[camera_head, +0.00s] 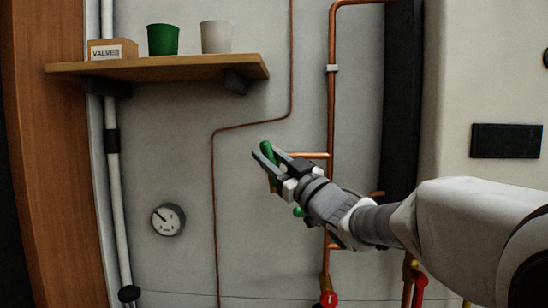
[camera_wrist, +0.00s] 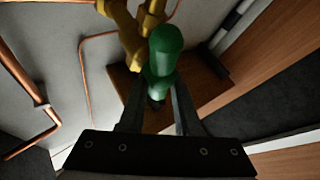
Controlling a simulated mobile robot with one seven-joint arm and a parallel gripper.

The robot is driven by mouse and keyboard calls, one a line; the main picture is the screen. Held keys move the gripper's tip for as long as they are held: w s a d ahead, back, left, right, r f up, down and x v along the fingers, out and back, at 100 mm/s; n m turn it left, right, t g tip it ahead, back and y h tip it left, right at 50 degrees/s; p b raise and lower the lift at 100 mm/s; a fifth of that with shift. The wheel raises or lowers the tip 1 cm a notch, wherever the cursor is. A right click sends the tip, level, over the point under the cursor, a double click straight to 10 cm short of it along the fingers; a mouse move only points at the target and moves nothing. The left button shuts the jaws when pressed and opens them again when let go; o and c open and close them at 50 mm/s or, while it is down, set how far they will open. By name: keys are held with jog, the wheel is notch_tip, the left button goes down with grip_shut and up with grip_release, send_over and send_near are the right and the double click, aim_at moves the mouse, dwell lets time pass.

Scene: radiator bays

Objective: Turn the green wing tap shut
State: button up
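The green wing tap has a green handle (camera_head: 266,148) that shows at my gripper's tips in the head view. In the wrist view the handle (camera_wrist: 164,42) is a rounded, elongated green piece in front of a brass body (camera_wrist: 122,24). My gripper (camera_head: 265,152) reaches from the right, with one finger on each side of the handle. In the wrist view the fingers (camera_wrist: 159,92) flank the handle's near end. Whether they press on it or only surround it is unclear. My gripper hides part of the tap and its pipe.
A wooden shelf (camera_head: 190,68) with a green pot (camera_head: 162,40), a pale pot (camera_head: 216,37) and a box (camera_head: 112,49) hangs at upper left. Copper pipes (camera_head: 331,105) run by the tap. A gauge (camera_head: 168,219) is lower left. A red-handled valve (camera_head: 328,299) sits below.

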jog(key=shift+f, duration=0.1)
grip_shut()
jog(key=shift+p, duration=0.35)
jog(key=n+g+h+p, duration=0.1)
jog(key=n+g+p, duration=0.1)
jog(key=n+p, duration=0.1)
jog(key=shift+w+a+g+p, duration=0.15)
jog(key=shift+g+p, duration=0.25)
jog(key=shift+p, duration=0.4)
jog(key=n+g+h+p, duration=0.1)
jog(key=p, duration=0.1)
jog(key=n+g+p, duration=0.1)
jog(key=n+p, duration=0.1)
jog(key=p, duration=0.1)
jog(key=shift+a+f+h, duration=0.1)
jog(key=shift+a+h, duration=0.1)
jog(key=shift+h, duration=0.2)
jog(key=shift+a+f+n+g+h+p, duration=0.1)
jog(key=shift+f+n+g+h+p, duration=0.2)
jog(key=shift+n+h+p, duration=0.25)
jog(key=shift+f+n+g+h+p, duration=0.2)
jog(key=shift+n+g+h+p, duration=0.2)
jog(key=shift+n+h+p, duration=0.1)
jog(key=shift+f+n+g+h, duration=0.25)
jog(key=shift+n+g+h, duration=0.35)
jog(key=shift+h, duration=0.35)
